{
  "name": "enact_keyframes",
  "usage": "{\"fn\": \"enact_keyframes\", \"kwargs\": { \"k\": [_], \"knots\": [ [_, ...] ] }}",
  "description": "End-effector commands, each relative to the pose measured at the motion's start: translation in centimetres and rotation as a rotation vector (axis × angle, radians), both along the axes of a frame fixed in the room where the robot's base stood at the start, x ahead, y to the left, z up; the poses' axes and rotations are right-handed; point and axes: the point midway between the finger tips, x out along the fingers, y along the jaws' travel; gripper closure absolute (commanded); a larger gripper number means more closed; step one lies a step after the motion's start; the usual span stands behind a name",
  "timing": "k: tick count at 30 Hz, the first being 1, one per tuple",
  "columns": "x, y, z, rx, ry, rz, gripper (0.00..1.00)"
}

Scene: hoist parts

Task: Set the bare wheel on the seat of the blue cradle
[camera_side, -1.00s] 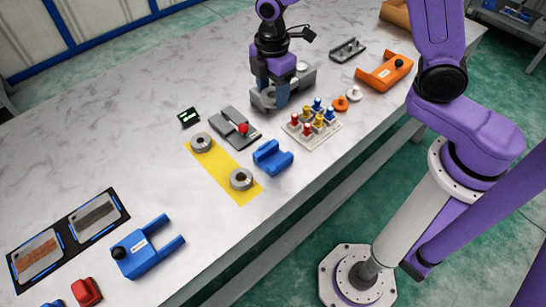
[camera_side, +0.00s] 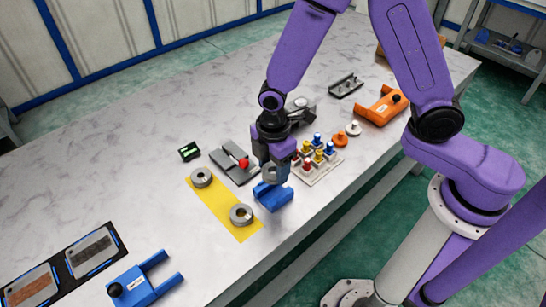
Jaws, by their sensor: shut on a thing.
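My gripper (camera_side: 273,168) is shut on a grey wheel (camera_side: 269,174), held on edge between the fingers. The wheel is directly over the blue cradle (camera_side: 273,197), a small blue block on the table. Its lower edge is close to the cradle's top; I cannot tell whether they touch. The fingers hide part of the wheel, and the wheel and fingers hide part of the cradle's seat. Two other grey wheels, one at the far end (camera_side: 201,178) and one at the near end (camera_side: 241,214), lie on the yellow strip (camera_side: 222,206) to the left.
A grey plate with a red knob (camera_side: 236,162) lies left of my gripper. A pale board with several coloured pegs (camera_side: 318,162) stands close on the right. An orange bracket (camera_side: 381,106) is farther right, a blue bracket (camera_side: 142,283) at the lower left. Open table lies at left.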

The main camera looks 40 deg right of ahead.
Motion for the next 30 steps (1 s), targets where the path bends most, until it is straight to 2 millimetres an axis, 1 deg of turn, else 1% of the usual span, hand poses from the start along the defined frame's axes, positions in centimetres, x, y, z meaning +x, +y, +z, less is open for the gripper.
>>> {"fn": "enact_keyframes", "kwargs": {
  "k": [6, 15, 21, 30],
  "knots": [
    [0.0, 0.0, -1.9, -0.001, 0.002, 0.000, 0.93],
    [0.0, 0.0, -4.1, 0.000, 0.001, 0.000, 0.93],
    [0.0, 0.0, -4.8, 0.000, 0.000, 0.000, 0.93],
    [0.0, 0.0, -4.9, 0.001, -0.001, 0.000, 0.93]
  ]
}}
